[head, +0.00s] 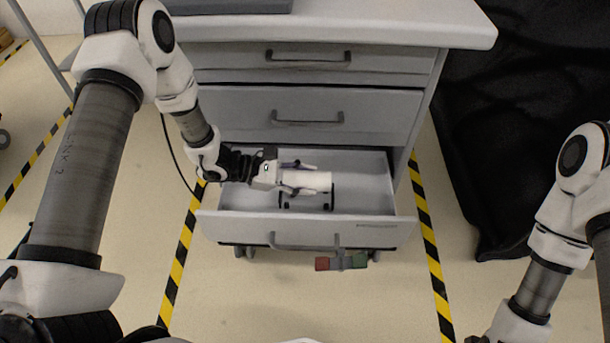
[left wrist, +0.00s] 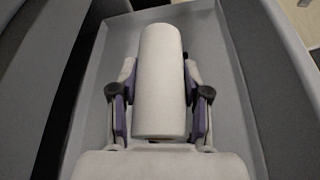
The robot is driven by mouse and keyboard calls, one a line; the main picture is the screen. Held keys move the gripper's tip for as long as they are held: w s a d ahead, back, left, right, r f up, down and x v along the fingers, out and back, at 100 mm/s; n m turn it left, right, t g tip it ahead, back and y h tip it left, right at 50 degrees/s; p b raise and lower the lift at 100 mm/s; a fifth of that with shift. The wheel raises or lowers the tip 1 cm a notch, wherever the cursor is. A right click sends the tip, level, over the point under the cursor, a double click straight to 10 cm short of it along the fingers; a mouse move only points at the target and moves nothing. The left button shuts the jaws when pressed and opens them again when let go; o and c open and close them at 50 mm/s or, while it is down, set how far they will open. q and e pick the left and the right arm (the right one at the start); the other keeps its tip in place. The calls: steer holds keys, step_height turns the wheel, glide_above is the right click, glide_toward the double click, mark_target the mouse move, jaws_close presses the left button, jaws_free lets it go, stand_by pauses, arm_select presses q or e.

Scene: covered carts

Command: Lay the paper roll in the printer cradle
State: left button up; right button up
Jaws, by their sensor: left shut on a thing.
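The white paper roll (head: 312,181) is a smooth cylinder held over the open bottom drawer. My left gripper (head: 298,180) is shut on it, with one finger on each side. In the left wrist view the roll (left wrist: 161,80) lies lengthwise between the two fingers (left wrist: 160,100). The dark printer cradle (head: 318,200) is in the drawer, right below the roll and partly hidden by it. I cannot tell whether the roll touches the cradle.
The open drawer (head: 375,205) has free floor to the right of the cradle. Two closed drawers (head: 390,115) are above it. A red block (head: 322,263) and a green block (head: 359,260) show below the drawer front. A black cover (head: 500,130) drapes at the right.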

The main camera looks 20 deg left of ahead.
arm_select(q)
steer(key=shift+f+b, duration=0.75)
steer(key=shift+f, duration=0.7)
steer(key=shift+f+b, duration=0.75)
steer(key=o, duration=1.3)
steer(key=shift+o, duration=0.2)
steer(key=v, duration=1.2)
steer(key=shift+a, duration=0.1)
